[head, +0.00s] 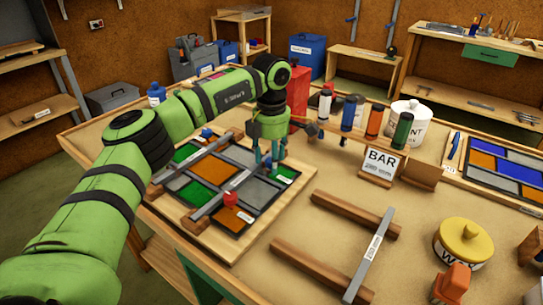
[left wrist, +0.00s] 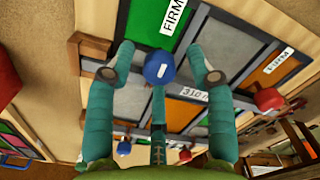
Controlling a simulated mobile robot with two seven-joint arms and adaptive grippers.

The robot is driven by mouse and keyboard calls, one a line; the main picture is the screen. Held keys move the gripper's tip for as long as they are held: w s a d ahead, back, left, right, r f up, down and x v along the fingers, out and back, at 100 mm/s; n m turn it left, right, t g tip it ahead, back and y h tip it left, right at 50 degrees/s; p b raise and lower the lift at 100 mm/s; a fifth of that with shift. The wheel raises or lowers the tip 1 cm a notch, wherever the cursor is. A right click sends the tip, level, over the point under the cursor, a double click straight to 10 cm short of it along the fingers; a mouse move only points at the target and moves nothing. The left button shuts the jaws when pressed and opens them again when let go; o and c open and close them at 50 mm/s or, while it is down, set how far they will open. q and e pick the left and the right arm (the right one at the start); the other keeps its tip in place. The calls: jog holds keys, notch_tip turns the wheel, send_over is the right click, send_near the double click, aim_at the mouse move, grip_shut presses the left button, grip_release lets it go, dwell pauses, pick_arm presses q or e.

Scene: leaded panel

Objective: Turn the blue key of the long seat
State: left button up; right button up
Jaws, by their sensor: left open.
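The leaded panel (head: 240,222) lies on the bench, with green, orange and grey panes and metal bars across it. My left gripper (head: 269,158) is over its far right part, pointing down, fingers apart. In the left wrist view a round blue key (left wrist: 160,67) with a white mark sits between the open fingertips (left wrist: 160,76), with no clear contact. My right gripper is not in view.
A wooden rack of coloured cylinders (head: 372,150) and a "BAR" card (head: 380,165) stand right of the panel. A loose bar (head: 370,255) lies across two wooden rails in front. A yellow-lidded tub (head: 466,243) is at the right. Open bench lies between.

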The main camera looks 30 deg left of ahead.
pick_arm(q)
grip_shut()
